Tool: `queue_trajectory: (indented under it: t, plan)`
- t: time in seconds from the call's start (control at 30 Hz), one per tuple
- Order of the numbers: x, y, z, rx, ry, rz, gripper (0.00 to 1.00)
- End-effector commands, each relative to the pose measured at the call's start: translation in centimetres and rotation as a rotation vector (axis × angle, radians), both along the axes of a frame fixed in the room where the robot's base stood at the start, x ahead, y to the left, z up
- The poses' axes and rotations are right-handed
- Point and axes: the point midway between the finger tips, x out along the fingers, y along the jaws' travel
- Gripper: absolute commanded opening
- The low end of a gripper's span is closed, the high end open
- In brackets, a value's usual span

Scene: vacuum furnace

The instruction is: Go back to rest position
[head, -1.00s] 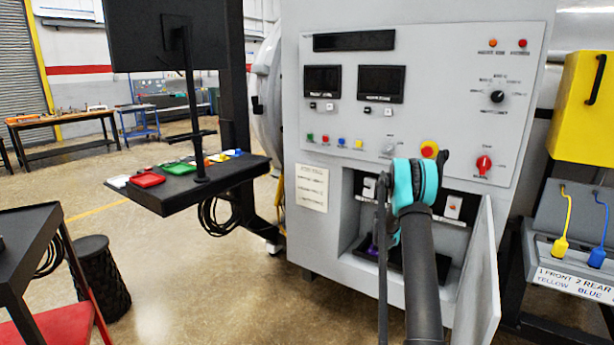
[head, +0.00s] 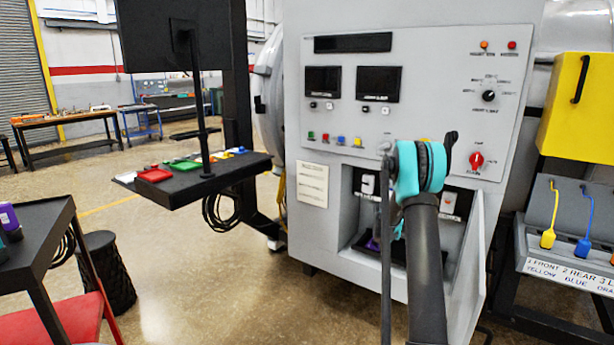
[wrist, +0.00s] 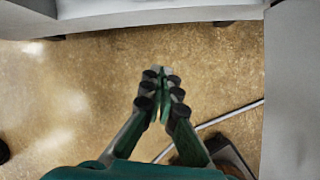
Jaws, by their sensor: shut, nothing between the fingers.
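My gripper (wrist: 160,80) shows in the wrist view with its two fingers together, nothing between them, above the brown floor (wrist: 90,90). In the head view my arm reaches toward the grey furnace cabinet (head: 310,235), and its teal and black joint is in front of the open lower compartment (head: 350,210). The gripper itself is mostly hidden behind my arm there. A small purple patch shows low in the compartment, too covered to identify.
The compartment's door (head: 475,265) stands open at the right. A black shelf (head: 210,180) with coloured trays is at the left. A dark table (head: 35,235) and a black stool (head: 105,270) stand at the near left. A yellow box (head: 585,105) is at the right. Floor between is clear.

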Motion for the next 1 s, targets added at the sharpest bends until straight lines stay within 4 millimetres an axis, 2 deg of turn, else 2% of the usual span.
queue_trajectory:
  t: [0.17, 0.27, 0.4, 0.6, 0.8, 1.0]
  plan:
    - [-3.0, 1.6, 3.4, 0.072, -0.037, -0.163, 0.0]
    - [-5.7, 2.8, 5.7, 0.132, -0.065, -0.297, 0.0]
    - [-10.0, 4.6, 8.8, 0.225, -0.105, -0.508, 0.0]
    - [-16.9, 7.0, 12.2, 0.357, -0.152, -0.808, 0.0]
    - [-24.2, 9.1, 14.2, 0.489, -0.188, -1.111, 0.0]
    - [-31.7, 11.0, 14.8, 0.617, -0.214, -1.417, 0.0]
